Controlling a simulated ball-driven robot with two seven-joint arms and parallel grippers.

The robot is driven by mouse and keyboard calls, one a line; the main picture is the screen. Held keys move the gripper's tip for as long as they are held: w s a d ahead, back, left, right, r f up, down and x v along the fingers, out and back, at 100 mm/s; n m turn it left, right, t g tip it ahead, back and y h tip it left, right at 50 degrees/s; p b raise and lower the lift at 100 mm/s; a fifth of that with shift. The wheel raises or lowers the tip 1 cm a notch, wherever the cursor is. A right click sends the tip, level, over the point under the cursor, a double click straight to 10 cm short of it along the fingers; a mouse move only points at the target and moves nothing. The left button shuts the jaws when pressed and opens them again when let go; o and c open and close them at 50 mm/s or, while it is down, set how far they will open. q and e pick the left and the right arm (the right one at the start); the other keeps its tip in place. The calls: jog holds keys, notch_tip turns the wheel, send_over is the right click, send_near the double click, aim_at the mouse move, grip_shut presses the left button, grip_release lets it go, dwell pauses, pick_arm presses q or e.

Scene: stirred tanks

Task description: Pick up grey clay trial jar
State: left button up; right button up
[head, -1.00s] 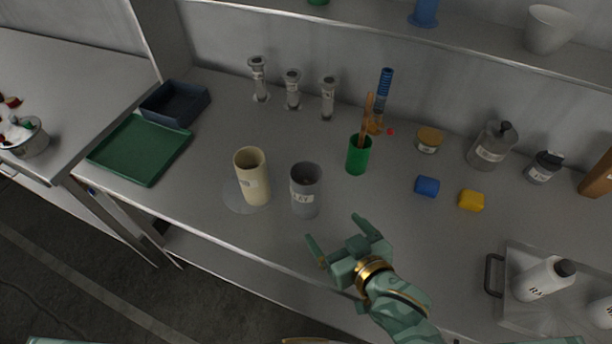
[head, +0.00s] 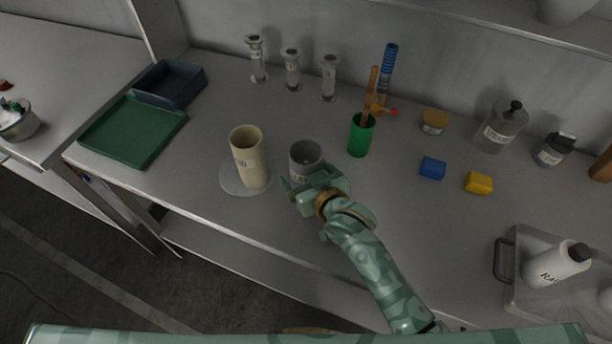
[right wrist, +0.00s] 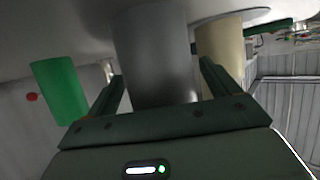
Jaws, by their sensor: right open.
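The grey clay trial jar (head: 305,155) stands upright on the bench in the head view, its lower part hidden behind my right gripper (head: 308,184). In the right wrist view the jar (right wrist: 156,55) fills the middle, between the two open fingers (right wrist: 163,90) of my right gripper. One finger is on each side of the jar, and I cannot tell whether either touches it. My left gripper is not in view.
A cream jar (head: 247,152) stands on a round disc (head: 232,185) just left of the grey jar. A green cup (head: 360,140) with a wooden tool stands to its right. Blue (head: 432,168) and yellow (head: 479,183) blocks lie further right. The bench front is clear.

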jog(key=shift+c, duration=0.3)
jog(key=shift+w, duration=0.1)
jog(key=c, duration=1.1)
jog(key=shift+o, duration=0.2)
jog(key=shift+r, duration=0.1)
